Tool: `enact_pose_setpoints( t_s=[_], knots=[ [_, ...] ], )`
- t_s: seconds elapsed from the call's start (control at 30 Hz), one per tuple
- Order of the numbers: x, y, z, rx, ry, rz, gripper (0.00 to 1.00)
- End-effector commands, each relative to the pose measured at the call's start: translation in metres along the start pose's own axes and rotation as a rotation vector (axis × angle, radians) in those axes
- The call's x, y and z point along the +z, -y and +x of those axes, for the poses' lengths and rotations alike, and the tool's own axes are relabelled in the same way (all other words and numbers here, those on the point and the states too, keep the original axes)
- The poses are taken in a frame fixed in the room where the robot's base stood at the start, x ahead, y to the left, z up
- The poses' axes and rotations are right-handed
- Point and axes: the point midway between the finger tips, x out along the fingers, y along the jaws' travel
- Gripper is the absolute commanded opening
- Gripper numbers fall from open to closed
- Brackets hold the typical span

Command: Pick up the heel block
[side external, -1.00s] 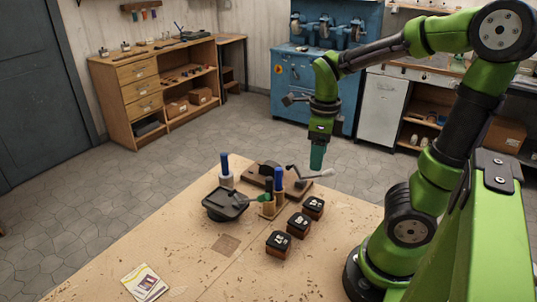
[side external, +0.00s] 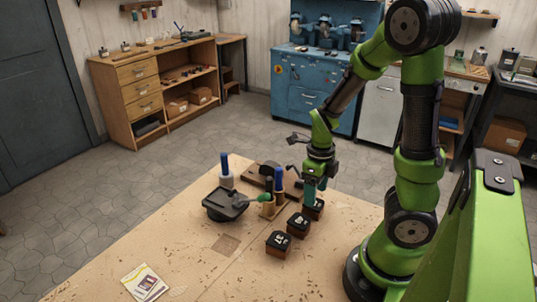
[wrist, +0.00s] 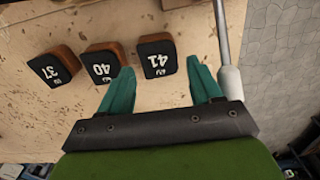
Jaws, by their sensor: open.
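Three heel blocks with brown sides and black tops stand in a row. In the wrist view their tops read 37 (wrist: 53,67), 40 (wrist: 103,65) and 41 (wrist: 157,56). In the side view they are the near block (side external: 278,244), the middle block (side external: 298,225) and the far block (side external: 317,211), partly hidden by my gripper. My gripper (side external: 311,196) has teal fingers and points down at the far block. In the wrist view my gripper (wrist: 160,73) is open and empty, its fingertips spread either side of the 41 block's near edge. Contact cannot be told.
A wooden tool holder (side external: 267,209) with upright handles stands close left of the blocks. A black tray (side external: 224,206) and a blue-capped bottle (side external: 226,177) are further left. A lever press (side external: 270,171) sits behind. The table's front (side external: 205,270) is largely clear.

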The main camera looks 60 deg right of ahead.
Motion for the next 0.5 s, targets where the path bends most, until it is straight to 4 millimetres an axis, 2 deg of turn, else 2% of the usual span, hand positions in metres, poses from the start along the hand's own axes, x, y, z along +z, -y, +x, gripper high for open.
enact_pose_setpoints(
  t_s=[0.17, 0.5],
  knots=[
    [-0.001, 0.0, 0.011, -0.001, -0.004, 0.001, 0.64],
    [-0.001, -0.001, 0.051, -0.001, -0.002, 0.002, 0.64]
  ],
)
